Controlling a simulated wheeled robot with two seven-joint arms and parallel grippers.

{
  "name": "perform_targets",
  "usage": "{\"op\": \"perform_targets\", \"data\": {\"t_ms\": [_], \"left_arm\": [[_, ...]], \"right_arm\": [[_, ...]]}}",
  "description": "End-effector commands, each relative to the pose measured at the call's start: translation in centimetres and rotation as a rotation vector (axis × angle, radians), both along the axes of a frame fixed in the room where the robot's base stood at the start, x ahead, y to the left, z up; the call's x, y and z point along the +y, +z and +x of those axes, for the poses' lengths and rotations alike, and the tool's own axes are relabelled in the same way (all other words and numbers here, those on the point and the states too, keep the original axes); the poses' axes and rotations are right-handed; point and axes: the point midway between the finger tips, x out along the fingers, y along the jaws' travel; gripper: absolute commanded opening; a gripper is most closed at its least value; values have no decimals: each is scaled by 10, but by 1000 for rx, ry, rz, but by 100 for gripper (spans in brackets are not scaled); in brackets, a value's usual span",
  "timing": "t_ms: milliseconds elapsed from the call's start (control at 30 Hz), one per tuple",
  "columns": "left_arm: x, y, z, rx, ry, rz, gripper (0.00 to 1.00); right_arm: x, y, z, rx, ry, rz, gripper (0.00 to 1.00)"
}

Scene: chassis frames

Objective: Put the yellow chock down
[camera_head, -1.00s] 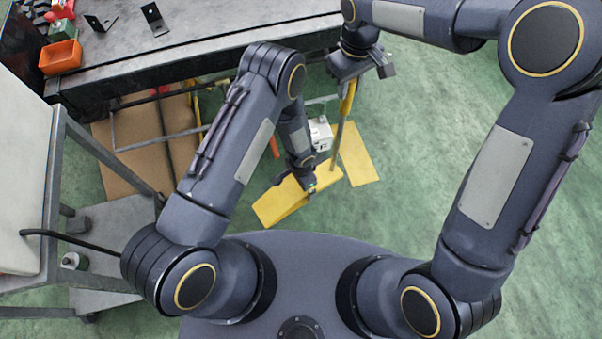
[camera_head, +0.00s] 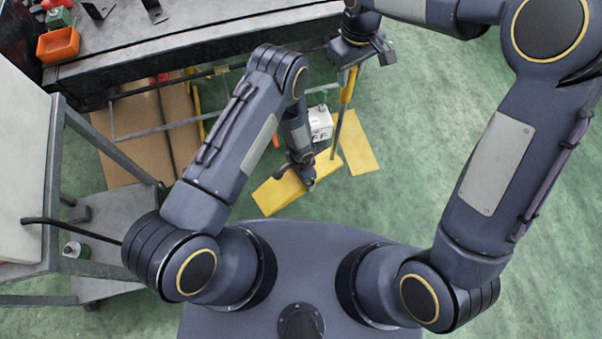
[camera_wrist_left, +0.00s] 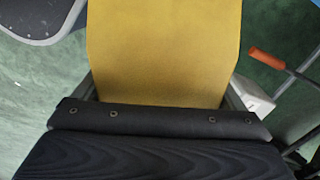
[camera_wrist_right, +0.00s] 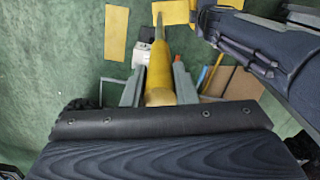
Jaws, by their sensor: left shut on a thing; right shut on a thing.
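The yellow chock (camera_head: 276,196) is a yellow wedge-like block, low in front of my base in the head view. My left gripper (camera_head: 304,179) is shut on it and covers part of its top. In the left wrist view the chock (camera_wrist_left: 165,50) fills the space between the fingers. I cannot tell whether its underside touches the floor. My right gripper (camera_head: 352,62) is shut on the yellow handle (camera_head: 347,85) of a long tool with a thin grey shaft pointing down. The handle also shows between the fingers in the right wrist view (camera_wrist_right: 159,78).
A second yellow piece (camera_head: 359,145) lies flat on the green floor, right of the chock. A white box (camera_head: 319,123) stands behind the chock. A workbench (camera_head: 200,58) with an orange bin (camera_head: 58,44) is at the back. A grey cart (camera_head: 55,180) stands left. The right floor is clear.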

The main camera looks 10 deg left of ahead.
Motion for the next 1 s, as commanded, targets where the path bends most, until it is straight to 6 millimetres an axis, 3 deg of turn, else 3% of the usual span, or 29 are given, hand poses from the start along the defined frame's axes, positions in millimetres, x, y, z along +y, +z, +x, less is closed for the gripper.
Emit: {"op": "perform_targets", "data": {"t_ms": [33, 100, 133, 300, 667, 833, 1000], "left_arm": [[0, 1, 0, -1, 0, -1, 50], [0, 1, 0, -1, 0, -1, 41], [-1, 1, 1, -2, 0, -2, 41], [-1, 1, 1, -3, 0, -2, 41], [-1, 1, 1, -3, 0, -2, 41], [-1, 1, 1, -3, 0, -2, 41], [-1, 1, 1, -3, 0, -2, 41]], "right_arm": [[1, 1, 1, -4, -1, 3, 0], [1, 1, 1, -4, -1, 3, 0], [1, 2, 1, -4, -1, 3, 28], [1, 1, 0, -3, 0, 3, 50], [0, 5, 1, -3, 0, 1, 51], [1, 26, 1, -5, -1, 3, 51], [1, 61, 1, -5, 0, 5, 51]]}}
